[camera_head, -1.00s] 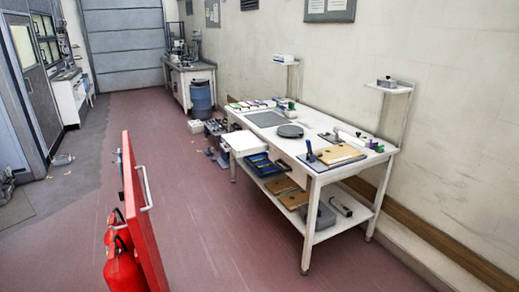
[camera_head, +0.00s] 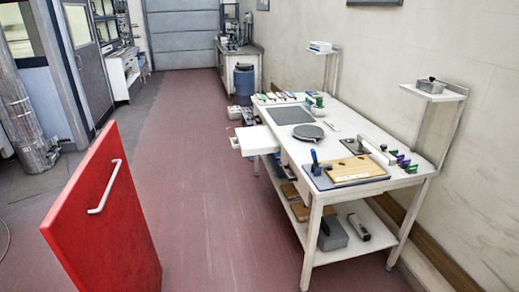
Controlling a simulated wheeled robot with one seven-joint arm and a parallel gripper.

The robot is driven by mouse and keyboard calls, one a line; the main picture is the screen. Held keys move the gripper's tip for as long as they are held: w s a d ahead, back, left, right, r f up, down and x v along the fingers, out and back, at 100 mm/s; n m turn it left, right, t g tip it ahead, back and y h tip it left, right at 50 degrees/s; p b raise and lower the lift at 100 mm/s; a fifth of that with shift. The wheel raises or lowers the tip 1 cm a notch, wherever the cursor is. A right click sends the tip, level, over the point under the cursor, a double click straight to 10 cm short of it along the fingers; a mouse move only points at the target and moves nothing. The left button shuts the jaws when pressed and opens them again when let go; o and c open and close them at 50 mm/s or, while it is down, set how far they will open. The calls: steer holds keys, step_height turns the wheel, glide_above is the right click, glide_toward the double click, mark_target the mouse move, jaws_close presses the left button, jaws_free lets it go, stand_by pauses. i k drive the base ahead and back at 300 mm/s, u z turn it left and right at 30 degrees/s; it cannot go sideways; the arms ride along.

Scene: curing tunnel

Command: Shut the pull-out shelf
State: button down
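The pull-out shelf (camera_head: 256,141) is a white slab sticking out from the left side of the white workbench (camera_head: 349,125), toward the aisle, below the level of the benchtop. A small light piece shows at its left edge, perhaps a handle, too small to be sure. My gripper is not in view, and nothing touches the shelf.
A red door panel (camera_head: 105,225) with a white handle (camera_head: 106,188) stands upright at the left front. The red floor (camera_head: 215,210) between it and the bench is clear. A blue barrel (camera_head: 244,84) stands beyond the shelf. Wall shelves (camera_head: 432,92) are at right.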

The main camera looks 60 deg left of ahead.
mark_target(256, 141)
steer(key=u, duration=2.6)
steer(key=i, duration=3.95)
steer(key=z, duration=0.1)
